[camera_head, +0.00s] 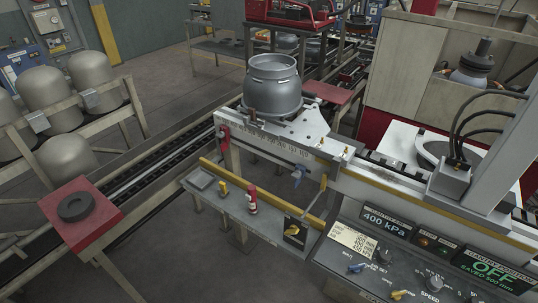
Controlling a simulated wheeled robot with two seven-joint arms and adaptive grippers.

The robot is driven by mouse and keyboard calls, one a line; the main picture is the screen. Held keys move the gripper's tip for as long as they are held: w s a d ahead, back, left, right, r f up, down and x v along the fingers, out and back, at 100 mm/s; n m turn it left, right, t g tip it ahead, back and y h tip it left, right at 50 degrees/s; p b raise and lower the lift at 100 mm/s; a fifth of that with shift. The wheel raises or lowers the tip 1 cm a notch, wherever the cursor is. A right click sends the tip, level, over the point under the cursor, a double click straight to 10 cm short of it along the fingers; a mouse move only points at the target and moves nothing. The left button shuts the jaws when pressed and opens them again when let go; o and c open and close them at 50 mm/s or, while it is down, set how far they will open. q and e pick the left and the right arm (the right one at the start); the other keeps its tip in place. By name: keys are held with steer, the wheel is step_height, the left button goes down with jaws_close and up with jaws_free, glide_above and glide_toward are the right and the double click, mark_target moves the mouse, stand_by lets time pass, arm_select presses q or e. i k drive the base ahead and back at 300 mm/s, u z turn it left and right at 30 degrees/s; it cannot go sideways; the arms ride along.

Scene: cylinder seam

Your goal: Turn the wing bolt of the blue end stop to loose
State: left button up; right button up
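A small blue part (298,176) sits at the front side of the rail below its printed scale, and it looks like the blue end stop with its wing bolt. It is too small to tell which way the wing points or whether it is loose. The scaled rail (270,146) runs along the front of the machine. A grey metal cylinder (272,88) stands upright on the plate above it. Neither my left nor my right gripper is in view.
A tray shelf (232,205) below the rail holds a small red bottle (252,199) and yellow parts. A control panel (400,265) with knobs stands at the front right. A red clamp-like part (223,135) is at the rail's left end. Grey tanks (47,88) stand at left.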

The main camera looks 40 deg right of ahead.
mark_target(298, 174)
steer(key=i, duration=1.7)
steer(key=z, duration=1.15)
